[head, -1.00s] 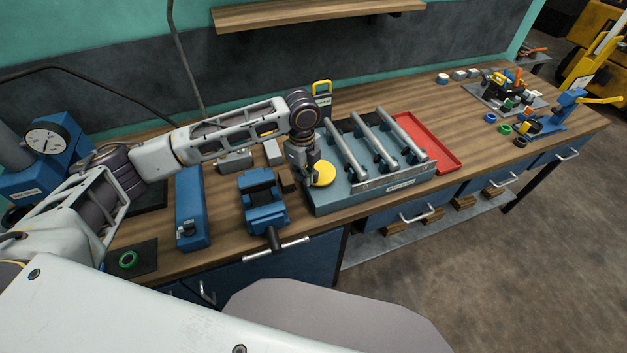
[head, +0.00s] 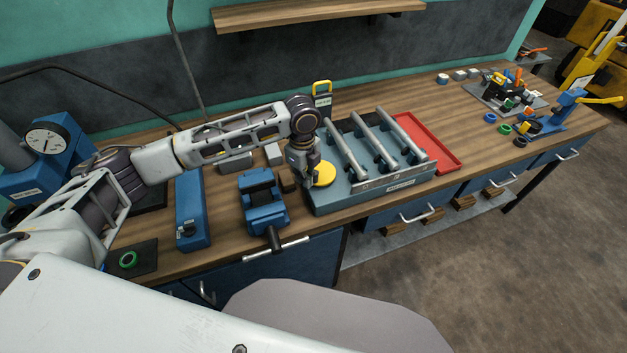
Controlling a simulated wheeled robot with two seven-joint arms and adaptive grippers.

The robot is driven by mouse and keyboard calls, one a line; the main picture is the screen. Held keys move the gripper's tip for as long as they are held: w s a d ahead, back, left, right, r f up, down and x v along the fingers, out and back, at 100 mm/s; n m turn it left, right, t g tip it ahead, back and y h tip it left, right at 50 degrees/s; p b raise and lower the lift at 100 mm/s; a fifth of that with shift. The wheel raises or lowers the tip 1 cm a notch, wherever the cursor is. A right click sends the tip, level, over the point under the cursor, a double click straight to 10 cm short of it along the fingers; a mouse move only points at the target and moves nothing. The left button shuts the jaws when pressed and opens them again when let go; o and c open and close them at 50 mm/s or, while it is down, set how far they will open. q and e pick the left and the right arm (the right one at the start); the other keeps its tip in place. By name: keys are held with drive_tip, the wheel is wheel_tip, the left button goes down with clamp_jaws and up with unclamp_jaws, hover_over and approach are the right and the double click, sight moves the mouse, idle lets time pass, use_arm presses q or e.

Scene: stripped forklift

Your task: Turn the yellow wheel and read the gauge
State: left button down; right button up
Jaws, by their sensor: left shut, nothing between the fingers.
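The yellow wheel (head: 325,174) is a round disc on the left end of a blue-grey unit (head: 377,192) that carries several metal cylinders. My left gripper (head: 311,183) points down at the wheel's left edge. Its fingers are shut with nothing between them, and I cannot tell whether they touch the wheel. The gauge (head: 47,139) has a round white face with a dark needle and stands on the blue press at the far left. Its marks are too small to read. My right gripper is not in view.
A blue vise (head: 263,203) and a long blue block (head: 191,208) stand left of the unit. A red tray (head: 427,143) lies behind its right side. A green ring (head: 128,259) lies on a dark pad at the front left.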

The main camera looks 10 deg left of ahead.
sight(314, 172)
use_arm(q)
drive_tip(key=shift+w+d+r, duration=0.15)
drive_tip(key=shift+w+d, duration=0.1)
drive_tip(key=shift+d, duration=0.15)
drive_tip(key=shift+w+d+r+p, duration=0.25)
drive_tip(key=shift+w+d+p, duration=0.05)
drive_tip(key=shift+w+d+f, duration=0.15)
drive_tip(key=shift+w+f, duration=0.1)
drive_tip(key=shift+w, duration=0.05)
drive_tip(key=shift+w+d+f, duration=0.15)
drive_tip(key=shift+s+d, duration=0.1)
drive_tip(key=shift+s, duration=0.1)
drive_tip(key=shift+d, duration=0.15)
drive_tip(key=shift+w+d+p, duration=0.4)
drive_tip(key=shift+w+d, duration=0.3)
drive_tip(key=shift+d, duration=0.35)
idle(0.5)
